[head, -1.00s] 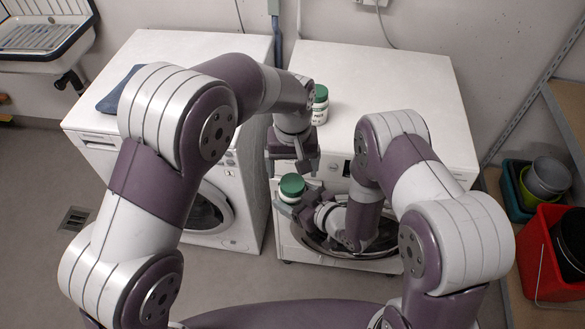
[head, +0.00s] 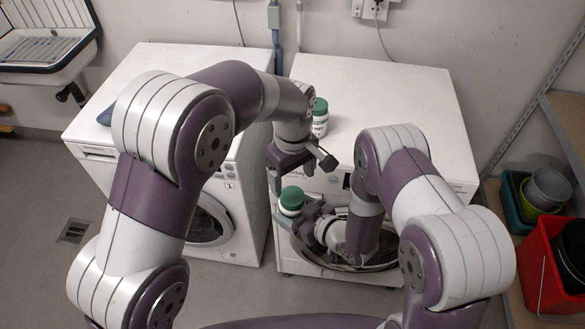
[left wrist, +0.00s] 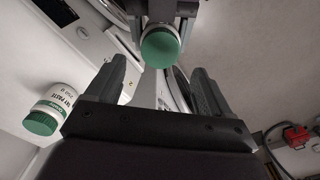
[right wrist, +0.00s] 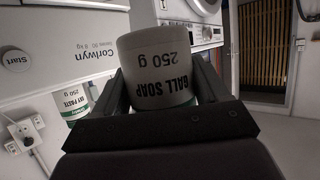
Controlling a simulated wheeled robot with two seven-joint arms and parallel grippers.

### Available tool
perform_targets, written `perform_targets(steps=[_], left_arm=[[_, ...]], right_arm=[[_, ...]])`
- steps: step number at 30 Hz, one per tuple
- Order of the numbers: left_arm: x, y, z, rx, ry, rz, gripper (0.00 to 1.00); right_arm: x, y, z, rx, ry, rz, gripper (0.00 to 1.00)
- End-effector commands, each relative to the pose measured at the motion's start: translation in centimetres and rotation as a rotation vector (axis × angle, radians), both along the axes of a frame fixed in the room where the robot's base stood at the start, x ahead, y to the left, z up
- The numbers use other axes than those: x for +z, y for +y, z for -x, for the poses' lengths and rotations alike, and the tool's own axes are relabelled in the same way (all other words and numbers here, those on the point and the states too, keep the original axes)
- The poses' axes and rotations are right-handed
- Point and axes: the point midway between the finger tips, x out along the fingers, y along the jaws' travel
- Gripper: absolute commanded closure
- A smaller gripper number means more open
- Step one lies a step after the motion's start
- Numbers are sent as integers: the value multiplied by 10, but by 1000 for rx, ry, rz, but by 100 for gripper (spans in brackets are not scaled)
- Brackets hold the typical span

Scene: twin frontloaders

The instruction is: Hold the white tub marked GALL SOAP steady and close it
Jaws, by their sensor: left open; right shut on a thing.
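The white tub marked GALL SOAP (right wrist: 160,68) is held between the fingers of my right gripper (head: 309,213). In the head view the tub (head: 290,211) is upright in front of the right machine, with a green lid (head: 292,196) on top. I cannot tell whether the lid is tight. My left gripper (head: 304,168) is open and empty, just above the lid and apart from it. In the left wrist view the lid (left wrist: 160,48) shows beyond the gap between the open left fingers (left wrist: 160,75).
A second white tub with a green lid, marked PASTE (head: 320,118), stands on the right machine's top (head: 400,105). The left machine (head: 170,75) is beside it. Buckets (head: 548,188) stand on the far right. The tops are mostly clear.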

Motion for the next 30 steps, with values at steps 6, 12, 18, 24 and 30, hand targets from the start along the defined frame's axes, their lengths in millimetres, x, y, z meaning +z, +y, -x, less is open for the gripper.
perform_targets(steps=[6, 12, 18, 24, 30], left_arm=[[-37, 0, 1, -1, 2, -2, 18], [-57, 0, 0, -1, 1, 0, 18], [-60, 0, 0, -1, 1, -1, 18], [-60, 0, 0, -1, 1, -1, 38], [-60, 0, 0, -1, 0, 0, 76]], right_arm=[[1, 0, 0, 0, -2, -1, 100], [1, 0, 0, 0, -1, 0, 100], [1, 0, 0, 0, -2, -1, 100], [1, 0, 0, 0, -2, -1, 100], [1, 0, 0, 0, -1, 0, 100]])
